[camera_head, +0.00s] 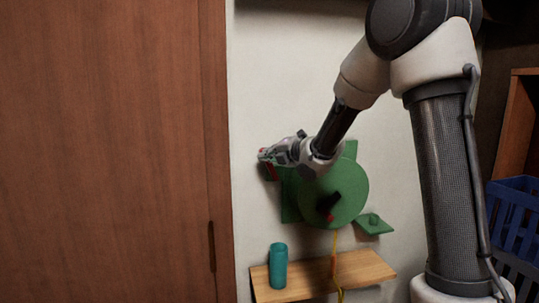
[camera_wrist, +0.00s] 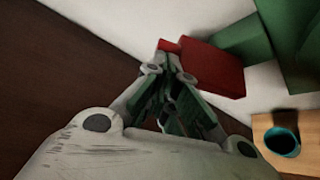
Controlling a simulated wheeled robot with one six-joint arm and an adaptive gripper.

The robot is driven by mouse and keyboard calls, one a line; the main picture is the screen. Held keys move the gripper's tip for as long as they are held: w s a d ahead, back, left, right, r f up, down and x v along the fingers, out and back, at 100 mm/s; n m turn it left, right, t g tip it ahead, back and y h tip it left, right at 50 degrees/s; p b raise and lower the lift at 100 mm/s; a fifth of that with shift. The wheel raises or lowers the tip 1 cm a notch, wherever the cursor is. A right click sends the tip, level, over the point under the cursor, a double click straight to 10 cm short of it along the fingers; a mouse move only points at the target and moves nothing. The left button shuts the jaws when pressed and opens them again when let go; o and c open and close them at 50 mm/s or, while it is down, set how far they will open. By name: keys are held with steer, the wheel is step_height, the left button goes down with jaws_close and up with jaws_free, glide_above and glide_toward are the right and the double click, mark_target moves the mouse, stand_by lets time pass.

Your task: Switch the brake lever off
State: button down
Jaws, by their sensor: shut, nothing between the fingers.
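A green machine with a round disc (camera_head: 345,185) is mounted on the pale wall. A red block (camera_wrist: 212,68) on a green arm (camera_wrist: 243,36) shows in the wrist view, close to my fingertips; it looks like the lever's handle. In the head view a bit of red (camera_head: 270,172) shows at the machine's left, mostly behind my gripper. My gripper (camera_head: 267,156) is shut and empty, at the red block's left side in the wrist view (camera_wrist: 170,65). I cannot tell whether they touch. A black and red knob (camera_head: 328,205) sits low on the disc.
A wooden shelf (camera_head: 345,270) below holds a teal cup (camera_head: 278,266), also in the wrist view (camera_wrist: 282,141). A small green ledge (camera_head: 374,228) juts out at the disc's lower right. A brown door (camera_head: 110,150) stands at left, blue crates (camera_head: 515,205) at right.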

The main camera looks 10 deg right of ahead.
steer(key=shift+a+f+n+g+h, duration=0.15)
steer(key=shift+a+f+n+h, duration=0.15)
steer(key=shift+a, duration=0.35)
steer(key=shift+a+f+n+g+h, duration=0.2)
steer(key=shift+a+f+n, duration=0.1)
steer(key=shift+a, duration=0.3)
